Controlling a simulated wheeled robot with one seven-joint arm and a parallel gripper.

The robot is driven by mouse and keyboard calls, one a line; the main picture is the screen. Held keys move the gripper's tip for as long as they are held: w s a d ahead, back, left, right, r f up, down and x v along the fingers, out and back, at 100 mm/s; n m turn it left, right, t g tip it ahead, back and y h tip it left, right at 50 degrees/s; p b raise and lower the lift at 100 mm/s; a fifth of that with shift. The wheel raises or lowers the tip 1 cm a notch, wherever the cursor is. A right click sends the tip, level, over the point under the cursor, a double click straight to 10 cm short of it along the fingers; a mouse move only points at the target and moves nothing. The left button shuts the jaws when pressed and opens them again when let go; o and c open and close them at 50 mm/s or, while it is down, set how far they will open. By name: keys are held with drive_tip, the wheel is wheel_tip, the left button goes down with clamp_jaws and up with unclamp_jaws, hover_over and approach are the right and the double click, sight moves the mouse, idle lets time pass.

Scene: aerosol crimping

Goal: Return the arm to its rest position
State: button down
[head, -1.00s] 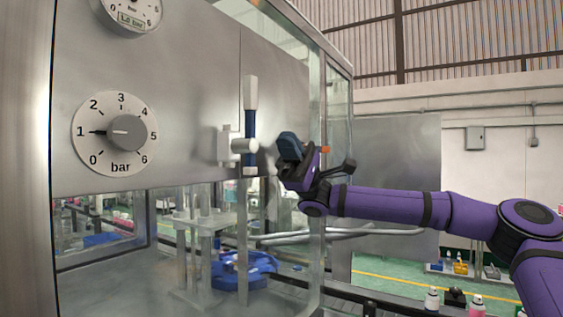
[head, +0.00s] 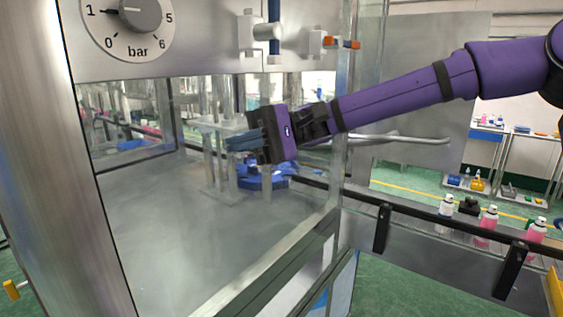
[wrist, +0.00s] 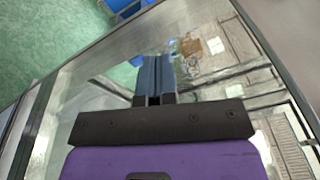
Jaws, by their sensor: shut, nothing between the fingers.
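My purple arm (head: 405,95) reaches in from the right in the head view. My gripper (head: 232,143) is at its end, pointing left, in front of the glass front of the machine (head: 150,215). In the wrist view, the gripper (wrist: 153,62) shows its blue fingers together with nothing between them. It appears clear of the machine's panel, though the exact gap to the glass cannot be told.
A pressure dial (head: 138,18) and a blue-handled valve (head: 268,30) are on the panel above. An orange-handled valve (head: 335,42) is right of it. Blue parts (head: 262,180) show behind the glass.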

drive_tip(key=s+d+f+m+t+h, duration=0.1)
drive_tip(key=s+f+t+h, duration=0.1)
drive_tip(key=f, duration=0.3)
drive_tip(key=s+d+f+t+h, duration=0.1)
drive_tip(key=f+t+h, duration=0.1)
drive_tip(key=f, duration=0.3)
drive_tip(key=d+f+m+t+h, duration=0.1)
drive_tip(key=d+f+t+h, duration=0.3)
drive_tip(key=d, duration=0.3)
drive_tip(key=s+d+r+m+t+h, duration=0.1)
drive_tip(key=s+d+r+t, duration=0.1)
drive_tip(key=d, duration=0.7)
drive_tip(key=s+d+r+m+t+h, duration=0.1)
drive_tip(key=s+d+r+t+h, duration=0.1)
drive_tip(key=d, duration=0.6)
drive_tip(key=s+d+r+m+t+h, duration=0.1)
drive_tip(key=s+d+r+t, duration=0.2)
drive_tip(key=s+d+t, duration=0.3)
drive_tip(key=s+d, duration=0.1)
drive_tip(key=d, duration=0.2)
drive_tip(key=shift+s+d+r+h, duration=0.25)
drive_tip(key=shift+d+r+h, duration=0.05)
drive_tip(key=shift+h, duration=0.1)
